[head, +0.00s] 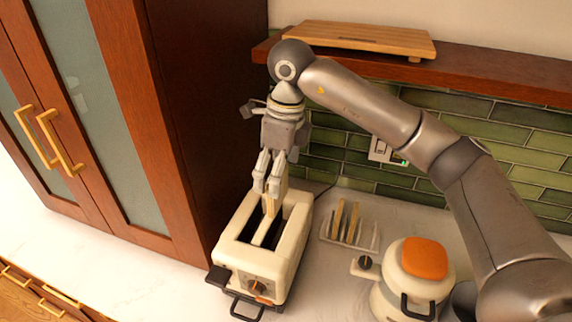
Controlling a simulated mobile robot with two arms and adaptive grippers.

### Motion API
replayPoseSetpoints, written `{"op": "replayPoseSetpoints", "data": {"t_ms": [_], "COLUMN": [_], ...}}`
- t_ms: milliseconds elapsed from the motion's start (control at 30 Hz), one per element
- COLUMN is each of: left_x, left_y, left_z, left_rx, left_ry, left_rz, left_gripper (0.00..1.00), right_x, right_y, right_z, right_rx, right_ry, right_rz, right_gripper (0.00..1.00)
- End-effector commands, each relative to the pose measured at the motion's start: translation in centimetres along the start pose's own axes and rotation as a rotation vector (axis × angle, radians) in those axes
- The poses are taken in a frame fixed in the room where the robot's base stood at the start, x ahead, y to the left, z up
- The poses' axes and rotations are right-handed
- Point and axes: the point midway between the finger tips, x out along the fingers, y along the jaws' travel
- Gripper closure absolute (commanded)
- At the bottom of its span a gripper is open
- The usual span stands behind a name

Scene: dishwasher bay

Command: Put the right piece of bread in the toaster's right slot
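The cream toaster (297,226) stands on the counter beside the tall cabinet, with two dark slots on top and a dial and dark lever at its front. My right gripper (268,186) points down over the toaster's far end. It is shut on a thin pale slice of bread (270,204), which hangs below the fingertips at the slots. I cannot tell how far the slice is inside, or exactly which slot it is over. Two more bread slices, a left one (338,216) and a right one (353,222), stand in the rack (373,241). My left gripper is not in view.
A cream pot-like appliance with an orange lid (425,258) stands at the front right. A wooden board (358,39) lies on the shelf (470,71) above the green tiles. The tall wooden cabinet (205,130) closes off the left.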

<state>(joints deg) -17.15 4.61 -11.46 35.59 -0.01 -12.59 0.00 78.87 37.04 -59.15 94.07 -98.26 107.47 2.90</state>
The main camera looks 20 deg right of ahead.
Motion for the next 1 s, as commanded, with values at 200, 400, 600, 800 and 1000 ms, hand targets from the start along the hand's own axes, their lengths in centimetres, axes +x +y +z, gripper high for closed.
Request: {"op": "replayPoseSetpoints", "data": {"t_ms": [200, 400, 600, 800, 1000], "left_x": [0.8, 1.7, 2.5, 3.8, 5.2], "left_y": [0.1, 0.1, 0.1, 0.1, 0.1], "left_z": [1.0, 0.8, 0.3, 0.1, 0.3], "left_rx": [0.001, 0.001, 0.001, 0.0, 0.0], "left_ry": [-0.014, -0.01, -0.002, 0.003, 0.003], "left_rz": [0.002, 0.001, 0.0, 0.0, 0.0], "left_gripper": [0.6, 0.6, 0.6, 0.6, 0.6], "right_x": [1.3, 2.9, 4.5, 6.2, 7.8], "right_y": [0.0, -0.1, 0.0, -0.1, -0.1], "right_z": [-0.2, -0.4, -0.6, -0.8, -1.0], "right_rx": [0.0, 0.0, 0.0, 0.0, 0.0], "right_ry": [0.001, 0.001, 0.0, 0.0, 0.001], "right_rz": [0.0, 0.0, 0.001, -0.001, -0.001], "right_gripper": [0.29, 0.29, 0.29, 0.29, 0.29]}}
